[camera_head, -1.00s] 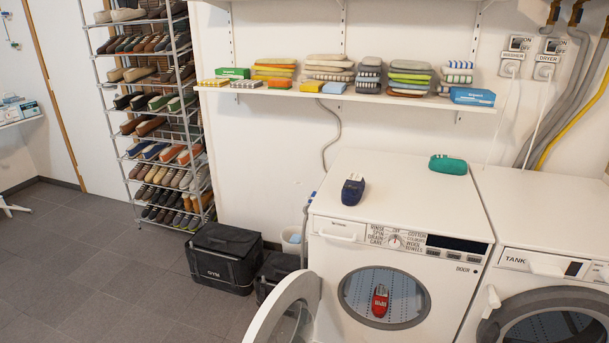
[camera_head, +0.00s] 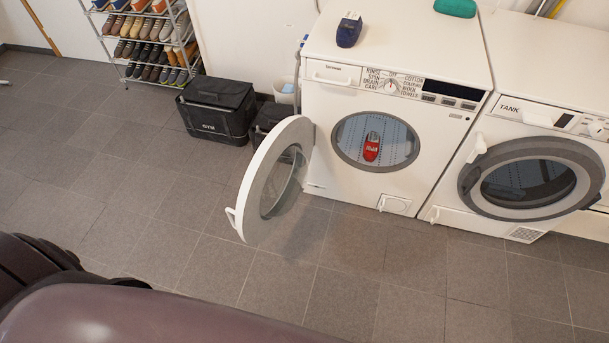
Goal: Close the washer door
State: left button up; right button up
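The washer (camera_head: 345,80) is a white front-loader in the upper middle of the head view. Its round door (camera_head: 252,190) stands wide open, swung out to the left, with a white handle (camera_head: 234,222) on its outer edge. The round opening shows a grey rim (camera_head: 336,147) and a metal drum. A red shoe (camera_head: 372,146) sits inside the drum. Neither of my grippers is in view. Dark purplish parts of mine fill the lower left corner, well apart from the door.
A second white machine (camera_head: 520,120) marked TANK stands to the right, its round door shut. A black bag (camera_head: 216,108) and a shoe rack (camera_head: 150,40) are at the upper left. A dark blue bottle-like item (camera_head: 349,32) and a green item (camera_head: 455,8) lie on top. The tiled floor (camera_head: 330,270) in front is clear.

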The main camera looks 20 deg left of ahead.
aim_at(252, 228)
jog(key=i+j+z, duration=0.15)
jog(key=j+z, duration=0.25)
jog(key=j, duration=0.4)
jog(key=j+z, duration=0.45)
jog(key=j, duration=1.7)
